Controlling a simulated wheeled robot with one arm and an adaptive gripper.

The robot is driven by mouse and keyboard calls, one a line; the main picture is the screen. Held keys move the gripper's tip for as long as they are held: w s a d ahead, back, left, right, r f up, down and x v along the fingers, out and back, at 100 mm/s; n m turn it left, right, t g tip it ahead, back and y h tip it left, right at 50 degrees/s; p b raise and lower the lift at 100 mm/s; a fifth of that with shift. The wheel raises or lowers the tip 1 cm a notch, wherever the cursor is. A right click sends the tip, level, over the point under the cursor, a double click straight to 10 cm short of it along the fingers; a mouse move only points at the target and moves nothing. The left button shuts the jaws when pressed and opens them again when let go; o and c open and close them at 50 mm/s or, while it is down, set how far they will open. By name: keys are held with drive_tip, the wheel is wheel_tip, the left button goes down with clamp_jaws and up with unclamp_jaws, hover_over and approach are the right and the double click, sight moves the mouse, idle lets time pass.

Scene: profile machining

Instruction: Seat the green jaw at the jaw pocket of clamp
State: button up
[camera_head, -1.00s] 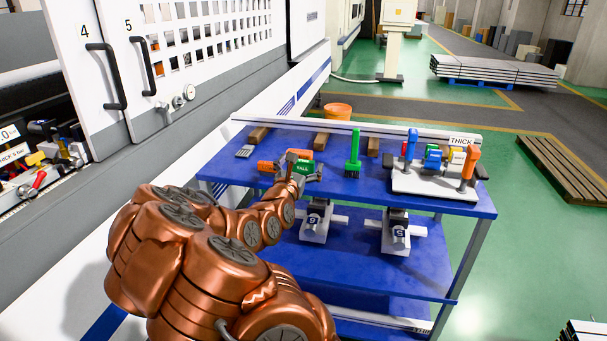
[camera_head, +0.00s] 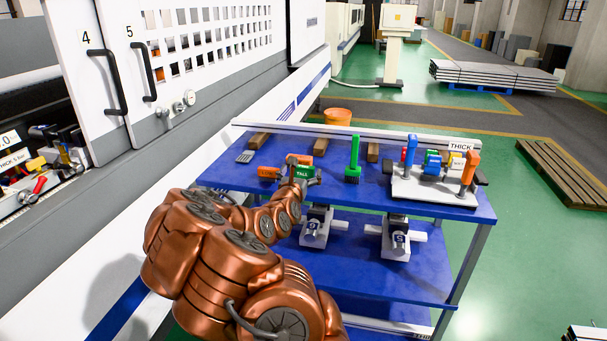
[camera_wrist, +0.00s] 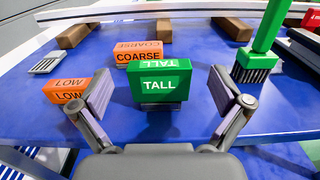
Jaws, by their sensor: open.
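The green jaw (camera_wrist: 160,86), marked TALL, stands upright on the blue table in the wrist view, and shows in the head view (camera_head: 305,172). My gripper (camera_wrist: 160,100) is open, with one finger on each side of the green jaw and a gap visible on both sides. In the head view my gripper (camera_head: 297,184) partly covers the jaw. A clamp with a red handle (camera_head: 37,188) sits inside the machine opening at the left. Its jaw pocket cannot be made out.
Orange COARSE (camera_wrist: 138,54) and LOW (camera_wrist: 70,90) blocks stand near the green jaw. A green brush (camera_wrist: 257,50) stands to its right. A white fixture plate (camera_head: 432,188) with coloured parts is at the table's right. Two grey vises (camera_head: 315,228) stand on the lower shelf.

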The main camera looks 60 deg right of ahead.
sight(302, 169)
drive_tip(key=shift+x, duration=1.5)
drive_tip(key=c, duration=1.5)
drive_tip(key=shift+r, duration=0.1)
